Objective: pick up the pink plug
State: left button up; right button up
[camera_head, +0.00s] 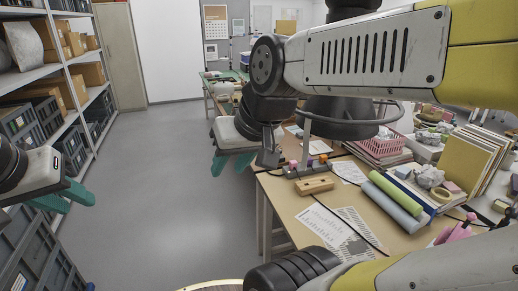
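Small coloured pieces stand in a grey holder on the desk's near left side. One of them, pinkish (293,165), may be the pink plug, but it is too small to be sure. An orange piece (323,158) is at the holder's right end. My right gripper (232,163) has teal fingers spread apart, appears empty, and is left of the holder, around the desk's left edge. My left gripper (62,199) is at the far left, away from the desk, in front of the shelving. Its green fingers look apart, with nothing seen between them.
The desk (288,205) holds a wooden block (314,186), printed sheets (345,232), green and grey rolls (397,197), a pink basket (380,147) and upright boards. My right arm hides part of the desk. Shelves (62,60) stand left; the floor between is clear.

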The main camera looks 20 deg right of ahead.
aim_at(293, 164)
jog(key=i, duration=0.95)
jog(key=i+z, duration=0.1)
jog(key=i, duration=0.85)
jog(key=z, duration=0.5)
jog(key=i+j+z, duration=0.1)
jog(key=z, duration=0.85)
jog(key=j+z, duration=0.1)
jog(key=z, duration=0.4)
jog(key=i+j, duration=0.05)
